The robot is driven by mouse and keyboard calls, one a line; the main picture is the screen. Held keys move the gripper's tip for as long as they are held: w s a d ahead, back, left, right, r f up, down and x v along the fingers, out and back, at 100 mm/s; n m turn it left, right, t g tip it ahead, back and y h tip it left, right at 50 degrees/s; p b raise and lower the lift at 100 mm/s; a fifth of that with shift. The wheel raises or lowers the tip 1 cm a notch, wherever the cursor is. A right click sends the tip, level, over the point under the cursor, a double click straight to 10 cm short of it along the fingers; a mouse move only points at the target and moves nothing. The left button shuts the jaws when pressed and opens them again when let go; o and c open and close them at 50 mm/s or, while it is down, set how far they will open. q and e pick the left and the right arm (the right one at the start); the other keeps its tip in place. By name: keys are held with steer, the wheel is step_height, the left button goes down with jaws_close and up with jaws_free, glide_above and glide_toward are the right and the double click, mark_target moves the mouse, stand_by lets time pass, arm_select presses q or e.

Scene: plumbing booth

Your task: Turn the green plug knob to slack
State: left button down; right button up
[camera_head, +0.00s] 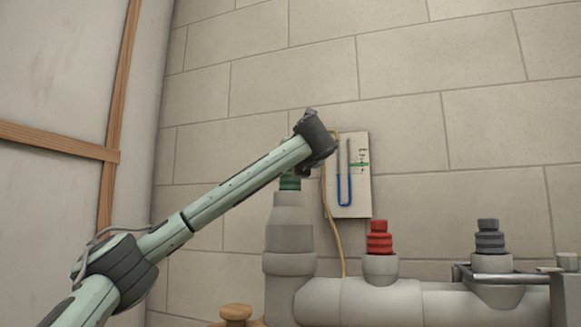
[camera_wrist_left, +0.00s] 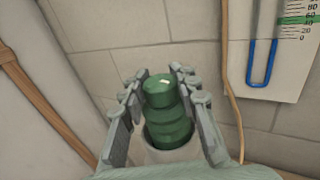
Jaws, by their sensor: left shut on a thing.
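The green plug knob (camera_wrist_left: 163,98) stands in the top of the tall grey pipe. In the left wrist view the two fingers of my left gripper (camera_wrist_left: 158,85) are on either side of it, shut on it. In the head view the green plug (camera_head: 290,182) shows only in part, above the pipe mouth (camera_head: 289,200). My left arm and wrist cover the rest, and the fingers are mostly hidden there. My right gripper is in neither view.
A red plug (camera_head: 379,238) and a dark grey plug (camera_head: 488,237) stand on the horizontal pipe (camera_head: 390,303) to the right. A gauge board (camera_head: 361,194) with a blue U-tube hangs on the tiled wall. A tan hose (camera_head: 334,225) runs down from it. A wooden knob (camera_head: 236,313) is at the bottom.

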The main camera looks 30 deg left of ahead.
arm_select(q)
steer(key=shift+r, duration=0.15)
stand_by(0.3)
steer(key=c, duration=1.1)
jaws_free()
steer(key=shift+s, duration=0.1)
steer(key=v, duration=1.2)
steer(key=shift+d, duration=0.1)
steer(key=shift+c, duration=0.3)
